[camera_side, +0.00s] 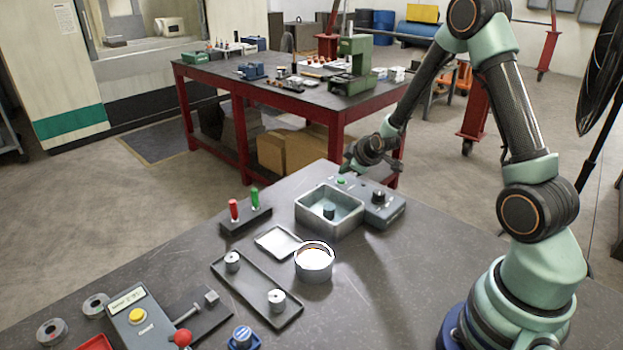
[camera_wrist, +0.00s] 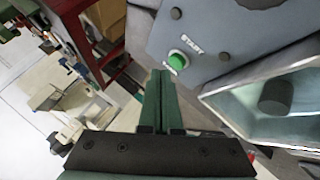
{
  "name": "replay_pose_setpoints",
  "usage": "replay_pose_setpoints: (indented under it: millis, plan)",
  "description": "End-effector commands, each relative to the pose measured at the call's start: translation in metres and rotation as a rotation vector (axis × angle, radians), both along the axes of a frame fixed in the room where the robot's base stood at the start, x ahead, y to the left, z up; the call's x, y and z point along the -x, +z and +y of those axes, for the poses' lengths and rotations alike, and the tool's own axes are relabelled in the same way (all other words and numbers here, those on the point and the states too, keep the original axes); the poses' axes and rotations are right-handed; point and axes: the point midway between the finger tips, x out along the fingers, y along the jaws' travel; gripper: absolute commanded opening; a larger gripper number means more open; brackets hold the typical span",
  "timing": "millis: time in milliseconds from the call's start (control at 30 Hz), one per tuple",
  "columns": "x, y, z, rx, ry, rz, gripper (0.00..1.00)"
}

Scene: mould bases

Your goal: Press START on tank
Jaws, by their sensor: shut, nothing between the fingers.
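The tank (camera_side: 303,217) is a grey open basin with a control panel (camera_side: 388,212) along its back right side. The green START button (camera_side: 341,182) sits at the panel's far left end. In the wrist view the button (camera_wrist: 178,60) is just ahead and right of my fingertips, with the START lettering (camera_wrist: 191,47) beside it. My gripper (camera_side: 348,168) is shut and empty, close by the button. Its green fingers (camera_wrist: 161,76) show together in the wrist view. I cannot tell whether the tips touch the panel.
A dark cylinder (camera_side: 329,212) stands in the tank. A black knob (camera_side: 378,196) is on the panel. A white-rimmed pot (camera_side: 314,268), a pale square tray (camera_side: 277,242) and a rack with red and green handles (camera_side: 246,221) stand nearby. The right tabletop is clear.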

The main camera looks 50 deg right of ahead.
Motion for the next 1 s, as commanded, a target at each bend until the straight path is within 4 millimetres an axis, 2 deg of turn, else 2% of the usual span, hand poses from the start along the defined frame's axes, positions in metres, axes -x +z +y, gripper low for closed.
replay_pose_setpoints:
  millis: [733,1000]
  plan:
    - [0.0000,-0.0002,0.0000,0.000,0.000,0.000,0.00]
    - [-0.0004,-0.0072,0.0015,-0.002,0.001,0.000,0.00]
